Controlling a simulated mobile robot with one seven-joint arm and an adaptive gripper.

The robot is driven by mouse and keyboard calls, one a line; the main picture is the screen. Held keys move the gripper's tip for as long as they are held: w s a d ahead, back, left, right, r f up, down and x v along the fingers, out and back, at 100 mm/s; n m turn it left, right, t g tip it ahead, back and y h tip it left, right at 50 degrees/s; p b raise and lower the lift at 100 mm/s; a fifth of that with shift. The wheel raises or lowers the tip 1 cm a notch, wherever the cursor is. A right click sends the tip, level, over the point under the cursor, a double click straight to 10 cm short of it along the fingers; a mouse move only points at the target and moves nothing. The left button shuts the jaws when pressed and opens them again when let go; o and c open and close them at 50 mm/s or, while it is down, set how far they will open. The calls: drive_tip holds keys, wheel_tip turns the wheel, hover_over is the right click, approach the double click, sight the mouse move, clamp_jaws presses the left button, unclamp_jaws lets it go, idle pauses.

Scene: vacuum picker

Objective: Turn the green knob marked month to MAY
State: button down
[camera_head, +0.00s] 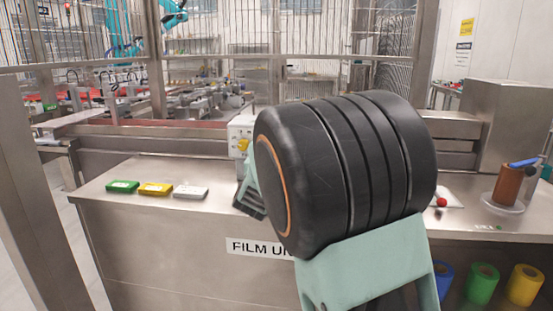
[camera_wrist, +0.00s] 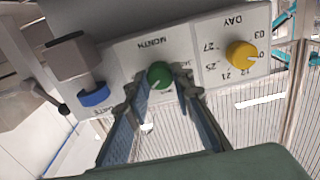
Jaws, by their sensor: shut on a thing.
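The green month knob (camera_wrist: 159,75) sits on a white panel (camera_wrist: 205,40), under an upside-down "MONTH" label in the wrist view. My gripper (camera_wrist: 157,92) has one finger on each side of the knob and is shut on it. A pale mark shows on the knob, but I cannot tell which month it points to. The month lettering is mostly hidden by the fingers. In the head view, the white control box (camera_head: 240,128) shows left of my arm, which hides the green knob. Part of my gripper shows below the box.
A yellow day knob (camera_wrist: 241,55) and a blue knob (camera_wrist: 94,95) flank the green one. Green (camera_head: 122,186), yellow (camera_head: 156,189) and white (camera_head: 190,191) flat packs lie on the steel counter (camera_head: 150,215). A brown roll (camera_head: 507,186) stands at right.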

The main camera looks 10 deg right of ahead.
drive_tip(key=shift+f+m+b, duration=0.1)
drive_tip(key=shift+m+b, duration=2.4)
drive_tip(key=shift+m, duration=1.3)
drive_tip(key=c, duration=1.7)
unclamp_jaws()
drive_tip(key=shift+v, duration=3.8)
